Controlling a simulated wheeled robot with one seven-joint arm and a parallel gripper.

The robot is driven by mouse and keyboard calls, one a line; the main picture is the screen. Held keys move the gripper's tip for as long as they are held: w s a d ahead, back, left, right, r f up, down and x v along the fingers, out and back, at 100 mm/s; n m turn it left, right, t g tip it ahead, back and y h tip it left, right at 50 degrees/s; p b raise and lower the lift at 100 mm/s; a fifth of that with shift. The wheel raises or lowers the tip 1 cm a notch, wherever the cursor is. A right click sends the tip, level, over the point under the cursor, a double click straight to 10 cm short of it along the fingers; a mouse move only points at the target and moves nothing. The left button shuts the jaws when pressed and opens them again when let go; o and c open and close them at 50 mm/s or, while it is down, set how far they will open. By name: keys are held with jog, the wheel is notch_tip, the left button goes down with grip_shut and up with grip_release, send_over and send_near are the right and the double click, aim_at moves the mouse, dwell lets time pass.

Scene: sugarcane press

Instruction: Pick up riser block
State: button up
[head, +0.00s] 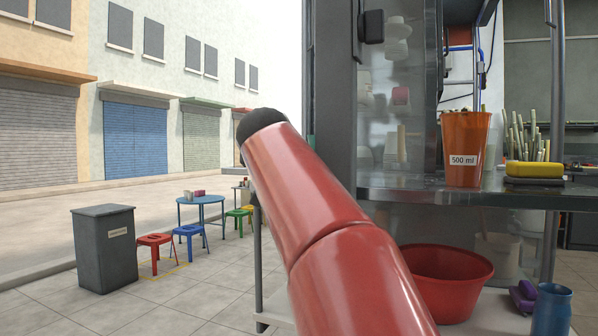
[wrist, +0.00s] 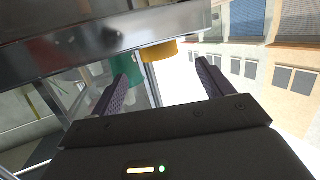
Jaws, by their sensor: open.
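I cannot tell for sure which thing is the riser block. In the wrist view my gripper (wrist: 163,77) is open, its two dark ridged fingers wide apart with nothing between them. A yellow-orange piece (wrist: 158,50) shows beyond the fingers, against the steel edge, apart from them. A green object (wrist: 126,68) shows behind the left finger, partly hidden by it. In the head view my red arm covers the middle, and my gripper is not seen.
A steel counter (head: 455,193) holds an orange 500 ml cup (head: 465,150) and a yellow-and-dark block (head: 535,170). Below are a red basin (head: 447,280), a purple item (head: 523,296) and a blue cylinder (head: 552,310). A grey bin (head: 105,248) and blue table (head: 202,200) stand left on open paving.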

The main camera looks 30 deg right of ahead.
jog(key=shift+w+d, duration=0.25)
jog(key=shift+w, duration=0.05)
jog(key=p+x, duration=0.1)
jog(key=x, duration=0.6)
jog(key=shift+f, duration=0.15)
jog(key=shift+c, duration=0.2)
jog(key=c, duration=1)
